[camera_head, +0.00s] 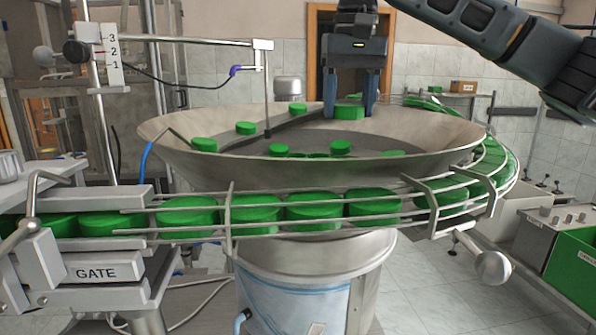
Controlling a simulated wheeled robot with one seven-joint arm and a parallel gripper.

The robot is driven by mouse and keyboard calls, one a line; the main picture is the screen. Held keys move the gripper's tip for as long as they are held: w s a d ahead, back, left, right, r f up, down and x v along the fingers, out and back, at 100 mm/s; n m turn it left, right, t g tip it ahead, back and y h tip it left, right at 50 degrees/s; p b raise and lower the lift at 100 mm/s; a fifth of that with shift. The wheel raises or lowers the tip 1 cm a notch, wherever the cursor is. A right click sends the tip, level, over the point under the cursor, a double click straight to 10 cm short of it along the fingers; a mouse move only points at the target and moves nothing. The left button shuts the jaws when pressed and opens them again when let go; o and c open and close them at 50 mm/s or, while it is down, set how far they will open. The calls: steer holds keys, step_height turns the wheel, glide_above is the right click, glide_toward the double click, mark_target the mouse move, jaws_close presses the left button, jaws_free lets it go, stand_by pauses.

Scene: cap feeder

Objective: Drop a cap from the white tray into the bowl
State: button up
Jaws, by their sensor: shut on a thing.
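The bowl (200,172) is a wide metal feeder bowl in the middle of the head view. Several green caps lie inside it, such as one at the left (204,145) and one near the centre (340,147). My gripper (349,110) points down over the far part of the bowl. It is shut on a green cap (349,112), with one finger on each side of it. The held cap looks level and close to the far rim; its exact height above the bowl cannot be told. I cannot make out the white tray in this view.
A railed chute (345,226) with a row of green caps curves around the bowl's front and right. A gate block (97,271) stands at the left front. A metal post with a numbered scale (112,52) rises at the left. A green bin (575,270) is at the right.

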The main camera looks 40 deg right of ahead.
steer(key=shift+f, duration=0.5)
steer(key=o, duration=1.1)
steer(key=shift+s+a+r+b, duration=0.1)
steer(key=shift+s+r, duration=0.05)
steer(key=shift+r, duration=1.15)
steer(key=shift+s+a+r+b, duration=0.1)
steer(key=shift+s+r+b, duration=0.05)
steer(key=shift+r, duration=1.15)
steer(key=shift+s+a+r+b, duration=0.1)
steer(key=shift+s+r, duration=0.05)
steer(key=shift+r, duration=1.15)
